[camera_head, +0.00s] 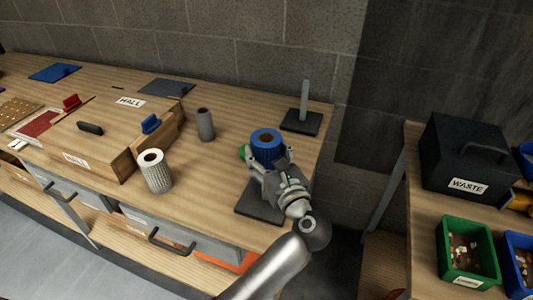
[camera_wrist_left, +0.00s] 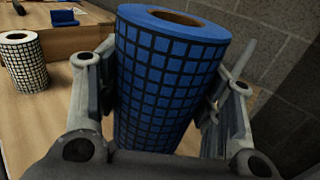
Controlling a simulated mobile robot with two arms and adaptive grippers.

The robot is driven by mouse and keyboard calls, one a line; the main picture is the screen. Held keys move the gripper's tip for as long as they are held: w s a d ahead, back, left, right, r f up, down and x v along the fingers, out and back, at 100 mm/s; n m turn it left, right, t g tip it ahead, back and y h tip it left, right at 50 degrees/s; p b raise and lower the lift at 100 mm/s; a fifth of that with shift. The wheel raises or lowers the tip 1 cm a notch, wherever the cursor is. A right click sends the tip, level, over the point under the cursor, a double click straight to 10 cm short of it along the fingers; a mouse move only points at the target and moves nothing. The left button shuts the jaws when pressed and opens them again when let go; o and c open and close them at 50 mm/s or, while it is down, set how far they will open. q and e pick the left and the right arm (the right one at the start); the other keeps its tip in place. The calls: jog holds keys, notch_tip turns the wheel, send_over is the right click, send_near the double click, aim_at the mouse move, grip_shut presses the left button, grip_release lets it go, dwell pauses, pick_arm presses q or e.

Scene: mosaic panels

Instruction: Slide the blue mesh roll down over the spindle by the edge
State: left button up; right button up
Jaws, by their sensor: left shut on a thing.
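The blue mesh roll (camera_head: 266,148) stands upright with its round hole facing up. It also fills the middle of the left wrist view (camera_wrist_left: 165,75). My left gripper (camera_head: 270,172) is shut on it, one finger on each side. A grey spindle (camera_head: 304,103) stands on a dark square base (camera_head: 301,123) near the back right table edge. Another dark plate (camera_head: 255,206) lies below my gripper near the front right corner. Whether a rod stands on it, and the roll's lower end, are hidden.
A green item (camera_head: 243,152) shows partly behind the roll. A white mesh roll (camera_head: 155,172) and a dark grey roll (camera_head: 205,125) stand to the left, beside a wooden box (camera_head: 105,145). A gap separates the table from the right bench with the black waste bin (camera_head: 470,150).

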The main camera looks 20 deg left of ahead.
pick_arm(q)
jog(key=shift+f+b, duration=4.2)
jog(key=shift+f, duration=0.35)
jog(key=o, duration=1.3)
